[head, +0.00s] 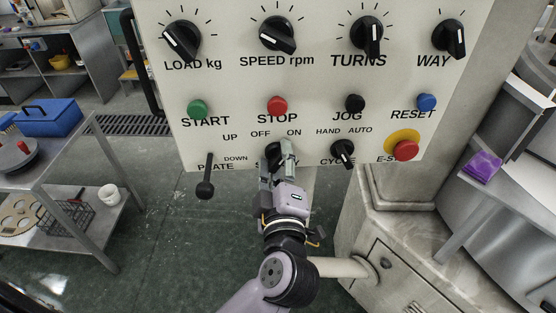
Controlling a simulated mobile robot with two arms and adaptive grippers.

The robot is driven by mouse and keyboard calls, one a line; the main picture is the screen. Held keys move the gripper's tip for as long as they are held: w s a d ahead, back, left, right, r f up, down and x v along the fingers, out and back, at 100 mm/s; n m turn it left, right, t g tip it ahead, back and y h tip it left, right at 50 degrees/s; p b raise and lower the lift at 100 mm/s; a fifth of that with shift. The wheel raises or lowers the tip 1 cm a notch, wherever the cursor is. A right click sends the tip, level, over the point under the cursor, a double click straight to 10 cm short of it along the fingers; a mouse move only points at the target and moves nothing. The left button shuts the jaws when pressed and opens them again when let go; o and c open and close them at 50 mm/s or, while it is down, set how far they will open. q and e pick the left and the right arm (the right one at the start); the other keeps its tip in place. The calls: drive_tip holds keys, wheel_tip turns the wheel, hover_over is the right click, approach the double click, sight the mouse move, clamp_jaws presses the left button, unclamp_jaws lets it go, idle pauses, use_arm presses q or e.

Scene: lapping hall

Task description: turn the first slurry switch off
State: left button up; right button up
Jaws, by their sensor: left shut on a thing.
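The slurry switch (271,151) is a black rotary knob low on the cream control panel (330,75), under the words OFF and ON. My left gripper (277,157) is at it from below, its fingers shut on the knob. The fingers cover much of the knob and most of the label under it, so I cannot tell which way the knob points. My right gripper is not in view.
Beside the switch are the plate lever (205,188) on the left and the cycle knob (343,152) on the right. The red emergency stop (406,150) is further right. Above are the green START (197,109) and red STOP (277,105) buttons. Below the panel is open floor.

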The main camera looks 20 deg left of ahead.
use_arm(q)
drive_tip(key=c, duration=0.5)
drive_tip(key=shift+n+p, duration=0.4)
drive_tip(key=shift+n, duration=1.7)
drive_tip(key=n, duration=0.3)
drive_tip(key=shift+f, duration=0.1)
drive_tip(key=shift+n, duration=2.5)
drive_tip(key=o, duration=1.1)
drive_tip(key=shift+o, duration=0.2)
